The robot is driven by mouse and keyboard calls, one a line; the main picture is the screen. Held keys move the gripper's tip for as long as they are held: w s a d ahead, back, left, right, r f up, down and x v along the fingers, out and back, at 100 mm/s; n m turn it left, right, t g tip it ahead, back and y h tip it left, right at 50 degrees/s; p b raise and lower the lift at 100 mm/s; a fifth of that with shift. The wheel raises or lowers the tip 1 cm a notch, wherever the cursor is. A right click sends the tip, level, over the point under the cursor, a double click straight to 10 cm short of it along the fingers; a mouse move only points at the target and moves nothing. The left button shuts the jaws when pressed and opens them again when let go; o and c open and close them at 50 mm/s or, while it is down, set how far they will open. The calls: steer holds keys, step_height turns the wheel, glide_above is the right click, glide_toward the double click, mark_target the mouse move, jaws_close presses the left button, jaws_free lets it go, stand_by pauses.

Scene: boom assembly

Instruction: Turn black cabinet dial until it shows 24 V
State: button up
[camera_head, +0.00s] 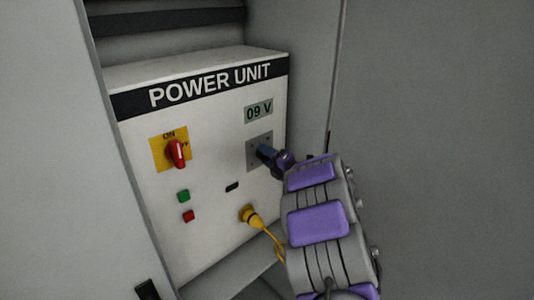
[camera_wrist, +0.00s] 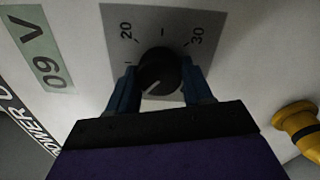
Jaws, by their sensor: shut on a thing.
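The black dial (camera_wrist: 160,72) sits on a grey plate (camera_wrist: 177,22) marked 20 and 30 on the white power unit. Its white pointer line points to the lower left in the wrist view. The display (camera_head: 258,111) reads 09 V; it also shows in the wrist view (camera_wrist: 38,47). My gripper (camera_head: 266,153) reaches the plate from the right in the head view. Its blue fingers (camera_wrist: 161,90) are shut on the dial, one on each side. In the head view the dial is hidden behind the fingers.
The power unit (camera_head: 135,99) stands inside a grey cabinet. A red switch (camera_head: 177,153) on a yellow plate, a green button (camera_head: 183,196) and a red button (camera_head: 188,216) are at left. A yellow plug (camera_head: 250,217) with a cable sticks out below my gripper.

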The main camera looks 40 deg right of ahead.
steer(key=m+p, duration=0.2)
steer(key=m, duration=0.2)
steer(key=shift+f, duration=0.15)
steer(key=m+p, duration=1)
steer(key=m, duration=0.2)
steer(key=shift+h, duration=0.3)
steer(key=m+p, duration=0.9)
steer(key=m, duration=0.1)
steer(key=shift+g, duration=0.3)
steer(key=shift+m, duration=0.3)
steer(key=shift+r, duration=0.2)
